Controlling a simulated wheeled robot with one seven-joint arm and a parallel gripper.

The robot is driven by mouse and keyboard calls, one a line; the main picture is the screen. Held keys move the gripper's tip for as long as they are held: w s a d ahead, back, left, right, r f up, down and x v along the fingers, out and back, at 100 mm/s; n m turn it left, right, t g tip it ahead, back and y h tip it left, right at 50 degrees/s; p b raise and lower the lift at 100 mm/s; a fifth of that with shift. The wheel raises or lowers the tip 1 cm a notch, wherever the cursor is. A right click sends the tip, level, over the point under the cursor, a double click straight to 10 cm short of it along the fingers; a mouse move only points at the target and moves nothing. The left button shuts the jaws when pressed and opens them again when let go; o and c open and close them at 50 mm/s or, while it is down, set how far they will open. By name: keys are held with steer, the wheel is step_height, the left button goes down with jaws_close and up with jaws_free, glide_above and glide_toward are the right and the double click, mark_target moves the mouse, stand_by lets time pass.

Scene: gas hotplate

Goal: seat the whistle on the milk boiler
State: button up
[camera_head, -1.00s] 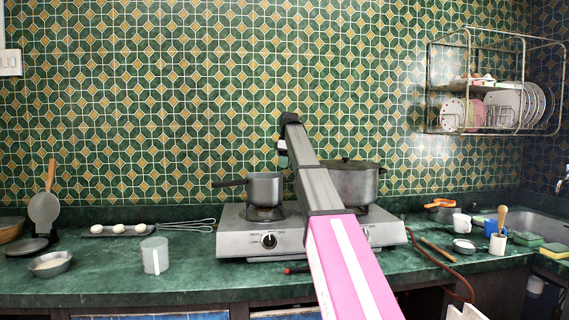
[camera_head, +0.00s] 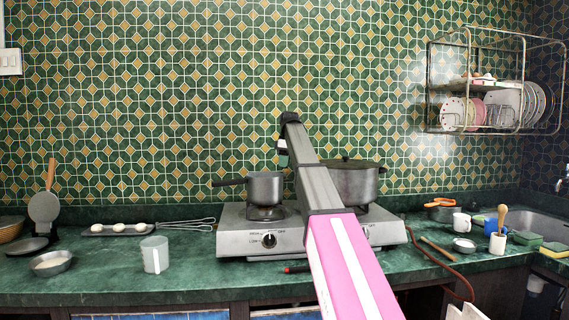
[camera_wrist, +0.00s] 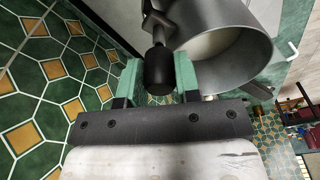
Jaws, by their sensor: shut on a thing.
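The milk boiler, a small grey pot (camera_head: 265,187) with a dark handle pointing left, stands on the left burner. In the wrist view its open metal rim and wall (camera_wrist: 262,25) fill the upper right, with a pale inside. My gripper (camera_wrist: 159,76) has pale green fingers shut on the whistle (camera_wrist: 159,72), a black knob with a grey metal part at its far end. The whistle is close beside the pot's rim; whether they touch I cannot tell. In the head view my gripper (camera_head: 283,154) is just right of and above the pot, and the whistle is hidden.
A large lidded pot (camera_head: 352,184) is on the right burner of the hotplate (camera_head: 238,241), behind my arm. A clear jug (camera_head: 154,255), a bowl (camera_head: 51,264) and a whisk (camera_head: 190,225) are to the left. Mugs and a sink are on the right.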

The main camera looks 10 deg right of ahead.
steer(key=shift+f, duration=1.2)
stand_by(0.3)
steer(key=o, duration=1)
steer(key=shift+c, duration=0.2)
